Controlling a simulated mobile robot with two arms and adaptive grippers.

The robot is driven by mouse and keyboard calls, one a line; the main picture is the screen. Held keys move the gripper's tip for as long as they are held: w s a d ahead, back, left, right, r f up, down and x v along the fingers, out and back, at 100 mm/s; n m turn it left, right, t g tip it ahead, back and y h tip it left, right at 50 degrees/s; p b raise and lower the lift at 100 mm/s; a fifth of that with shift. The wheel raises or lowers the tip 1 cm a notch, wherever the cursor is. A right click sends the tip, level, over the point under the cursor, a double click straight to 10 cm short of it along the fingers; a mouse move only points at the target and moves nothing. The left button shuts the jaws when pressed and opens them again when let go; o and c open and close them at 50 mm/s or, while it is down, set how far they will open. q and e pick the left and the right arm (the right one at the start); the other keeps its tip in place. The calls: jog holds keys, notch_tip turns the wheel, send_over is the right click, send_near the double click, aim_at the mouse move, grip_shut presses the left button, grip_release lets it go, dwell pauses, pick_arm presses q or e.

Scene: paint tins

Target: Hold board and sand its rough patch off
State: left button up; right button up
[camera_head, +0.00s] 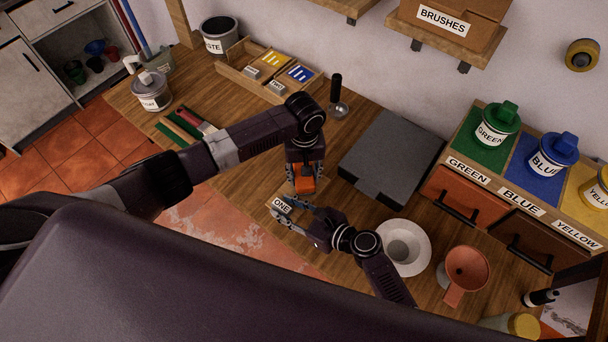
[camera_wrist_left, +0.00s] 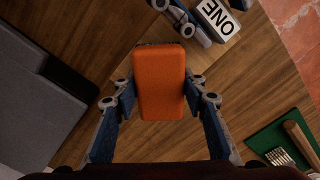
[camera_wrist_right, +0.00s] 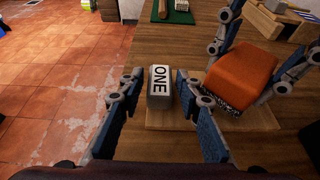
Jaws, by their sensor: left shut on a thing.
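An orange sanding block (camera_head: 304,184) with a dark, grainy underside is gripped between the fingers of my left gripper (camera_wrist_left: 160,85). It sits over the pale wooden board (camera_wrist_right: 258,121) on the bench; I cannot tell whether it touches. My right gripper (camera_wrist_right: 155,90) is open, with one finger on each side of the ONE block and small gaps visible. The ONE block also shows in the head view (camera_head: 283,205). I cannot make out the rough patch; the sanding block may cover it.
A dark grey flat case (camera_head: 390,155) lies right of the grippers. A white bowl (camera_head: 405,247) and an orange funnel (camera_head: 466,268) stand near my right arm. A green mat with brushes (camera_head: 186,125) lies to the left. The bench's front edge is close to the ONE block.

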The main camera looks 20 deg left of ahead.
jog(key=shift+w+a, duration=0.1)
jog(key=shift+a, duration=0.05)
dwell(0.5)
jog(key=shift+x, duration=0.75)
jog(key=shift+c, duration=0.7)
grip_shut()
pick_arm(q)
jog(key=o, duration=0.5)
jog(key=shift+c, duration=0.2)
pick_arm(e)
jog(key=shift+f, duration=0.1)
pick_arm(q)
jog(key=c, duration=0.6)
